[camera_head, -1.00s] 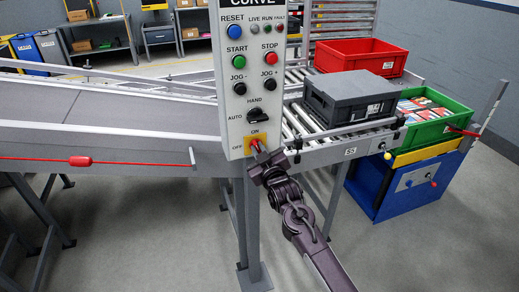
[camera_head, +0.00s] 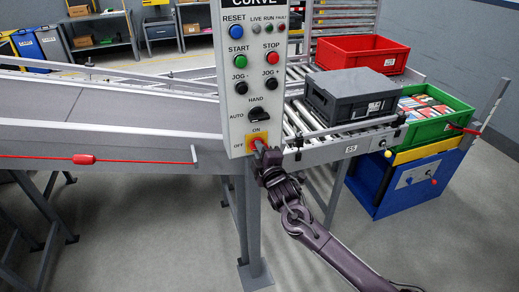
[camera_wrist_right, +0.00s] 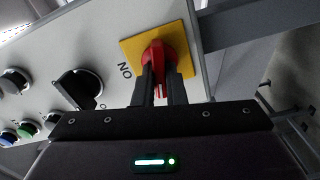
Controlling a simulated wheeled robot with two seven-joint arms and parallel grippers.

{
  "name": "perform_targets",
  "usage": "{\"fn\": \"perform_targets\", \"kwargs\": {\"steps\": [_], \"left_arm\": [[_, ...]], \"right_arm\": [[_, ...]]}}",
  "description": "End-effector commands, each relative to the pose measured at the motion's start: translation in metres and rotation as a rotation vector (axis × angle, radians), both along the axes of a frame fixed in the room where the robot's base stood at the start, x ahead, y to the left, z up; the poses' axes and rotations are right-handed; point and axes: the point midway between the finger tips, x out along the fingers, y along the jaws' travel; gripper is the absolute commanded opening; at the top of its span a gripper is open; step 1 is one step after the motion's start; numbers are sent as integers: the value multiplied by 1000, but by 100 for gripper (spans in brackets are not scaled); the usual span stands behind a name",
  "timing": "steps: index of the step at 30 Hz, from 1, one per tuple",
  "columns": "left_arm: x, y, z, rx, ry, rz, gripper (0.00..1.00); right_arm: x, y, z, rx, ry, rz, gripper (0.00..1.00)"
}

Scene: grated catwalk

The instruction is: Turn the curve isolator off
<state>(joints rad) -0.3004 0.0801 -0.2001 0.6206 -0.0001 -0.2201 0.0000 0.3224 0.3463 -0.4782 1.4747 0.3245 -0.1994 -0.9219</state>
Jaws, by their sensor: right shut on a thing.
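The curve isolator is a red rotary handle on a yellow plate (camera_head: 253,141) at the bottom of the white CURVE control panel (camera_head: 233,110). The handle's exact angle is hard to tell. My left gripper is not in view.
Above the isolator are a black HAND/AUTO selector (camera_head: 257,114), jog knobs, and START, STOP and RESET buttons. A roller conveyor at the right carries a grey crate (camera_head: 350,95) and a red crate (camera_head: 360,54). A red pull cord (camera_head: 120,160) runs along the left conveyor.

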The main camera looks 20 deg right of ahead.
Motion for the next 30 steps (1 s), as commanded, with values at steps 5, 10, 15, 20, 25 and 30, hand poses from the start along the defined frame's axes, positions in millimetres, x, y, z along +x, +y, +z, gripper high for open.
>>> {"fn": "perform_targets", "kwargs": {"steps": [5,10,15,20,25,30], "left_arm": [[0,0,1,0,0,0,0],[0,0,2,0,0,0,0],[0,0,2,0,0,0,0],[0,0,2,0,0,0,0],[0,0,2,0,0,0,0],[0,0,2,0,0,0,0]], "right_arm": [[0,0,0,-119,-4,1,0],[0,0,-1,-197,-8,0,0],[0,1,-1,-241,-8,1,0],[0,0,-2,-259,-9,1,0],[0,0,-2,-262,-9,1,0],[0,0,-2,-262,-9,1,0]]}}
